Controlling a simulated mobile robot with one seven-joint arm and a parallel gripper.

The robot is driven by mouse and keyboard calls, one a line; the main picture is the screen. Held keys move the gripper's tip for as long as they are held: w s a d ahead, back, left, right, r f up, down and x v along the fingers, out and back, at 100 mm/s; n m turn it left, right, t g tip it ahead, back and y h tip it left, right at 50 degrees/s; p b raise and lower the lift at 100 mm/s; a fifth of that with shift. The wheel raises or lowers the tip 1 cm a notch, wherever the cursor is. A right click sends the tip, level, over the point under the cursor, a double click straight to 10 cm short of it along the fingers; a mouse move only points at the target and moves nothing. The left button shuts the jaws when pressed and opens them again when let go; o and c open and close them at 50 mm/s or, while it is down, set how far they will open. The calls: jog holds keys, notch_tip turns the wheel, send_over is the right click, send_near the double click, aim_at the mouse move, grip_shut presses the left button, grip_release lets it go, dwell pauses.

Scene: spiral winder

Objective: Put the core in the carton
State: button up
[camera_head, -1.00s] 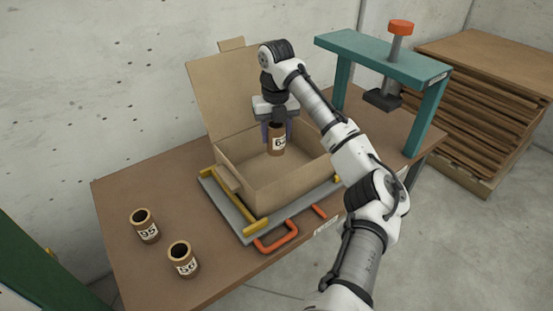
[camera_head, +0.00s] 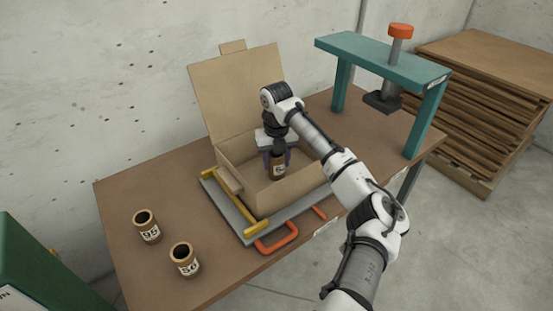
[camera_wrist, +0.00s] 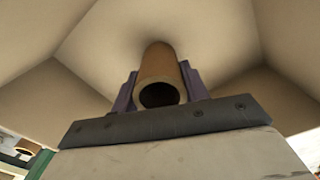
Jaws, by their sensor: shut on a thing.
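The core (camera_head: 278,165) is a brown tube with a white label, held upright between the fingers of my gripper (camera_head: 275,158). In the wrist view the core (camera_wrist: 160,78) sits between two purple fingers, its hollow end toward the camera. The open carton (camera_head: 285,194) is a brown cardboard box with its lid (camera_head: 240,90) raised at the back. My gripper and the core are inside the carton, below its rim. Whether the core touches the carton floor I cannot tell.
Two more labelled cores (camera_head: 147,226) and (camera_head: 184,260) stand at the table's front left. A teal press frame (camera_head: 385,60) stands right of the carton. A wooden stack (camera_head: 490,100) is beyond.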

jog(key=o, duration=1)
jog(key=shift+f, duration=0.1)
notch_tip(320, 180, up, 12)
jog(key=shift+r+b, duration=0.15)
jog(key=shift+b, duration=0.65)
